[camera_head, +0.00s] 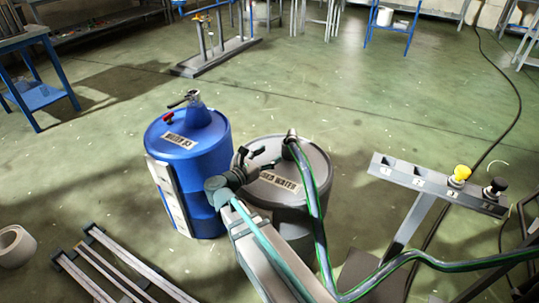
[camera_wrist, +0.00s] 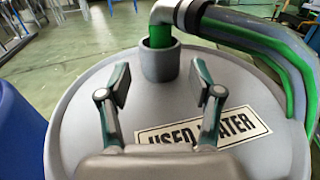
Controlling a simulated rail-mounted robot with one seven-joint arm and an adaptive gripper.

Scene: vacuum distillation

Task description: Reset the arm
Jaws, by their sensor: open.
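My gripper (camera_wrist: 160,84) is open and empty, its two fingers spread over the lid of the grey used-water drum (camera_wrist: 85,125). In the head view my gripper (camera_head: 253,160) is above the left part of this drum (camera_head: 322,171). A metal elbow pipe (camera_wrist: 172,14) with a green inner tube goes down into the drum's neck (camera_wrist: 160,64), ahead of the fingertips and apart from them. The label (camera_wrist: 245,124) reading USED WATER lies on the lid, partly behind the right finger. The arm reaches in from the bottom of the head view.
A blue drum (camera_head: 188,150) with a red-handled valve stands close on the left. Green and grey hoses (camera_head: 318,215) run from the elbow to the lower right. A panel stand (camera_head: 425,183) with a yellow and a black knob stands right. Metal rails (camera_head: 118,265) lie lower left. Open floor lies behind.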

